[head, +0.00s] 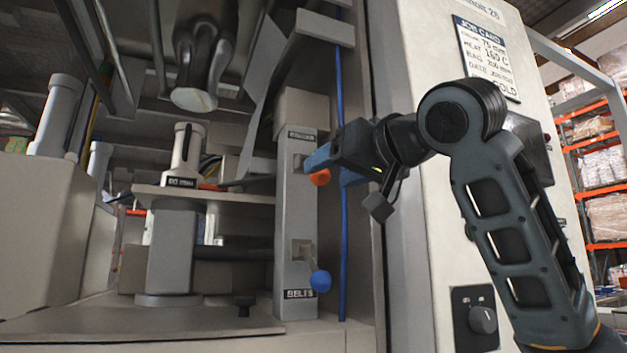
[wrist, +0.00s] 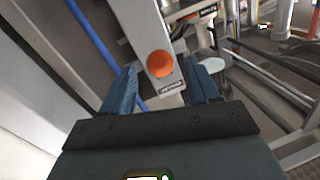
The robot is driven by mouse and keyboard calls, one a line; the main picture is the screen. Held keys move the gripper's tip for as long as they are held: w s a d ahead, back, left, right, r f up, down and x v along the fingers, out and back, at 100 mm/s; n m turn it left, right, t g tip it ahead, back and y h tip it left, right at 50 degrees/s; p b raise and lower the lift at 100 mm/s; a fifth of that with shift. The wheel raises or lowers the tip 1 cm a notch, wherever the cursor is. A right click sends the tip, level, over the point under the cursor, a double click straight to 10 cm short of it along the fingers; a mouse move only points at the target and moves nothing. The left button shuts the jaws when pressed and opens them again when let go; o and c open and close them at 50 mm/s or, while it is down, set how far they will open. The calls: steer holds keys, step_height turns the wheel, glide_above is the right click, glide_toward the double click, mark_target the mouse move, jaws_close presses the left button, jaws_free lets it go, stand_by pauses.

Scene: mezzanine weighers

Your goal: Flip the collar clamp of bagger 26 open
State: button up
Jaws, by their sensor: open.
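A grey post (head: 297,220) on the bagger carries two levers. The upper lever has an orange knob (head: 320,177), and the label above it (head: 302,134) is too small to read surely. My gripper (head: 322,160) is open at this knob, its blue fingers partly covering the lever. In the wrist view the orange knob (wrist: 160,64) lies between the lines of the two spread fingers, just beyond their tips; I cannot tell whether they touch it. The lever's shaft is mostly hidden.
A lower lever with a blue knob (head: 320,281) sits above the label "BELTS" (head: 300,294). A blue hose (head: 344,240) runs beside the post. A white cabinet with a job card (head: 487,57) and rotary switch (head: 483,319) stands right. A forming tube (head: 205,65) hangs left.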

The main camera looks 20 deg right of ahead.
steer(key=w, duration=0.2)
steer(key=w+a, duration=0.1)
steer(key=w, duration=0.2)
steer(key=shift+w, duration=0.35)
jaws_close()
stand_by(0.4)
